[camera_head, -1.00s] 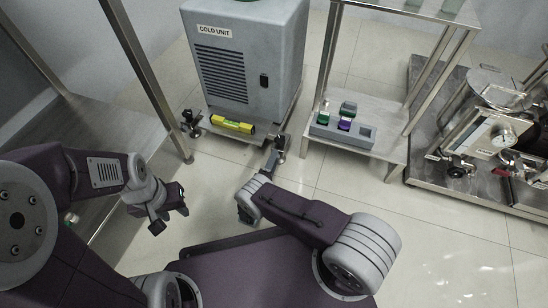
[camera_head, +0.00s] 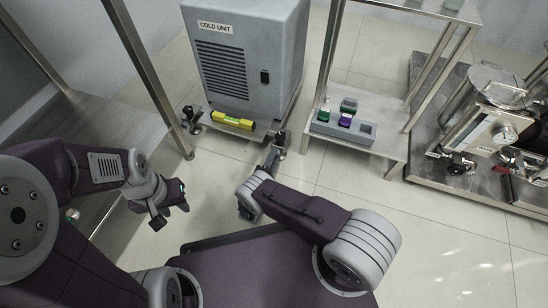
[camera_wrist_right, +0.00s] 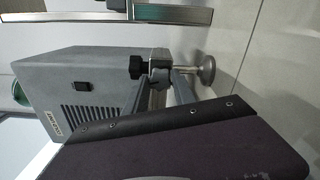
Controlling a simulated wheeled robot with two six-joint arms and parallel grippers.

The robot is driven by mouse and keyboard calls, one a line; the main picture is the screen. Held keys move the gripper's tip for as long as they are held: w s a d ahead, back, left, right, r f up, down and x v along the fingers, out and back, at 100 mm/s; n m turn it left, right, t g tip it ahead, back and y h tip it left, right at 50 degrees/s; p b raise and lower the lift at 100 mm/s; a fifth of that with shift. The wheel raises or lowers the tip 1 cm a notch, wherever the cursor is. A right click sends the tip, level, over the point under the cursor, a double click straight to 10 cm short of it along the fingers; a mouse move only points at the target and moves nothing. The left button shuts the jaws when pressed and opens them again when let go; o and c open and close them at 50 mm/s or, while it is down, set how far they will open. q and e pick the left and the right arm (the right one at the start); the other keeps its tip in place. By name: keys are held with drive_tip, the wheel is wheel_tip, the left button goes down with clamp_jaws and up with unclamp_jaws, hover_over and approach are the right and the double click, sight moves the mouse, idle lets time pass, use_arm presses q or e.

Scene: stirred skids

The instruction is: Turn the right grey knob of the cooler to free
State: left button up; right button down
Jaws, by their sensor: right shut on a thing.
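The cooler is a grey box marked COLD UNIT (camera_head: 280,50) on a low skid at the top middle of the head view. It also shows at left in the right wrist view (camera_wrist_right: 95,75). Its right grey knob (camera_wrist_right: 159,66) sits at the skid's front right corner, beside a metal foot. My right gripper (camera_head: 274,152) reaches it, fingers shut on it in the wrist view (camera_wrist_right: 162,80); the fingers partly hide it, so I cannot read its setting. My left gripper (camera_head: 172,208) is open and empty, well left of the cooler.
A yellow spirit level (camera_head: 231,121) lies at the skid's front, and another knob (camera_head: 191,118) is at its left corner. A metal stand (camera_head: 392,140) at right bears a grey tray (camera_head: 325,129) with coloured blocks. Machinery (camera_head: 490,120) stands far right. The floor in front is clear.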

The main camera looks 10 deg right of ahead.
drive_tip(key=n, duration=0.4)
drive_tip(key=shift+n, duration=0.3)
drive_tip(key=n, duration=1)
drive_tip(key=shift+n, duration=2.2)
drive_tip(key=c, duration=1)
unclamp_jaws()
drive_tip(key=shift+c, duration=0.2)
drive_tip(key=shift+s, duration=0.1)
